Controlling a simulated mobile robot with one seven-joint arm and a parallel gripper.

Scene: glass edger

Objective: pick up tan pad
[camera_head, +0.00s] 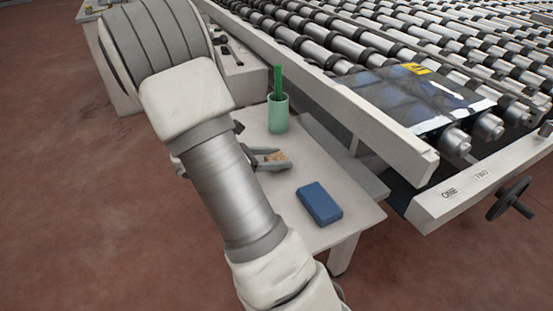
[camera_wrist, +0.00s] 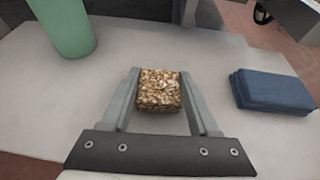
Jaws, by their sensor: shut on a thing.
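The tan pad (camera_wrist: 160,92) is a small speckled brown block. It sits between the two fingers of my gripper (camera_wrist: 160,88) in the wrist view, just above or on the white table (camera_wrist: 205,55); I cannot tell whether it touches the surface. The gripper is shut on it. In the head view the pad (camera_head: 277,157) shows at the fingertips of my gripper (camera_head: 272,160), partly hidden by the fingers, over the small table (camera_head: 265,205).
A green cup (camera_head: 278,117) holding a green stick stands behind the pad. A blue block (camera_head: 320,203) lies to the right. A roller conveyor (camera_head: 350,50) with a dark glass panel (camera_head: 415,95) and a handwheel (camera_head: 510,198) runs alongside the table.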

